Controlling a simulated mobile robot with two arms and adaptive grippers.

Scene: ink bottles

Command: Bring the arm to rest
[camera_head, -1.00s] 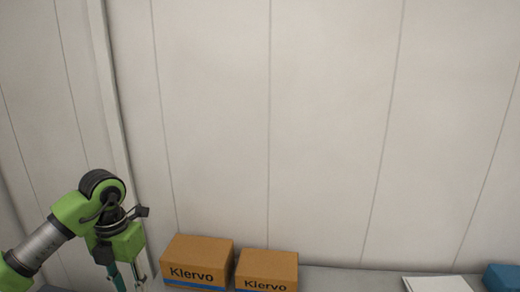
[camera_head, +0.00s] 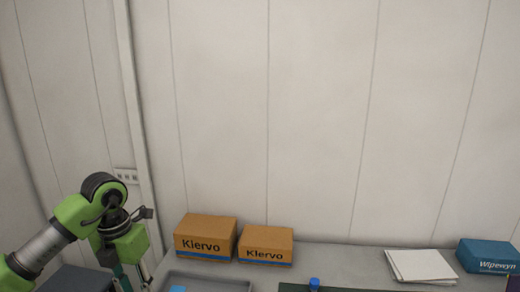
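My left arm comes in from the left, with its green wrist bent downward. My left gripper (camera_head: 130,281) points down at the lower left, beside the grey tray (camera_head: 236,286). Its fingertips are cut off by the bottom edge, so I cannot tell whether it is open or shut. A blue cap (camera_head: 314,282), apparently of a bottle, shows at the bottom edge in the middle. My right gripper is not in view.
Two cardboard boxes, the left one (camera_head: 205,237) and the right one (camera_head: 265,245), stand at the back against the wall. White paper sheets (camera_head: 420,265) and a blue box (camera_head: 487,256) lie at the right. A dark green mat (camera_head: 290,288) shows at the bottom. The grey table (camera_head: 340,258) is bare between boxes and paper.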

